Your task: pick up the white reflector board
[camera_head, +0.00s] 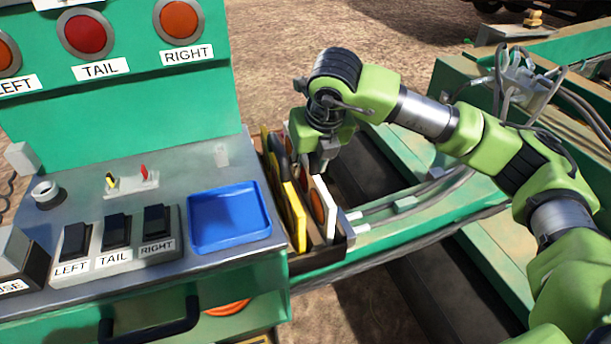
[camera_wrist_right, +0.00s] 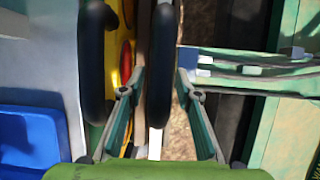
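The white reflector board (camera_head: 328,212) stands in a brown rack (camera_head: 330,248) at the right side of the console, with an orange round reflector on its face. My right gripper (camera_head: 322,165) points down at the board's upper edge, and its wrist hides part of the boards behind. In the right wrist view my right gripper (camera_wrist_right: 130,65) has its two dark fingers clearly apart. My left gripper is out of view.
Yellow-edged boards (camera_head: 294,215) stand in the same rack, left of the white one. A blue tray (camera_head: 229,217) lies on the console. Labelled black switches (camera_head: 115,238) sit further left. Green rails and grey cables (camera_head: 420,197) lie right of the rack.

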